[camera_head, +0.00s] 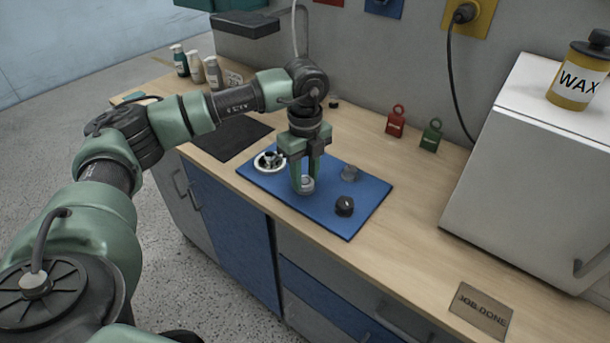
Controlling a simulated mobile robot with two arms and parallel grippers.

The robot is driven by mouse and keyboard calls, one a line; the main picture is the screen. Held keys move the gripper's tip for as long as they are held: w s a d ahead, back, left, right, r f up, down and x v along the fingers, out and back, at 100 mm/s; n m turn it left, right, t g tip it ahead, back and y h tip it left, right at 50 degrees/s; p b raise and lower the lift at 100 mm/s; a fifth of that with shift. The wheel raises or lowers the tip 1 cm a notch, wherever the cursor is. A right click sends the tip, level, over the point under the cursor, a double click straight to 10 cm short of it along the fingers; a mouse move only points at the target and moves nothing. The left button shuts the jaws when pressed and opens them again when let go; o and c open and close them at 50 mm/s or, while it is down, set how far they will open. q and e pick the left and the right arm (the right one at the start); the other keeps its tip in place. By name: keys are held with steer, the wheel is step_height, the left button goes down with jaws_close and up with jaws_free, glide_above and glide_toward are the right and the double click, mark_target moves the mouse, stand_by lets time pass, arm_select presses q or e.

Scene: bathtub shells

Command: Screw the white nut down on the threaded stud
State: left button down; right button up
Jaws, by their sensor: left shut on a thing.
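My left gripper (305,185) points straight down over the blue mat (330,225), near its front left part. Its fingers are shut on a small pale round piece, which looks like the white nut (307,184). The nut is low, close to the mat's surface. The threaded stud cannot be made out; whether it is under the nut is hidden by the fingers. My right gripper is not in view.
Red (396,122) and green (431,136) tags stand behind. A white cabinet (535,160) blocks the right. The worktop's front right is mostly clear.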

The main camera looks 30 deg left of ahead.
arm_select(q)
steer(key=m, duration=1)
steer(key=shift+m+b, duration=0.3)
steer(key=shift+b, duration=0.1)
steer(key=c, duration=0.9)
jaws_free()
steer(key=shift+c, duration=1)
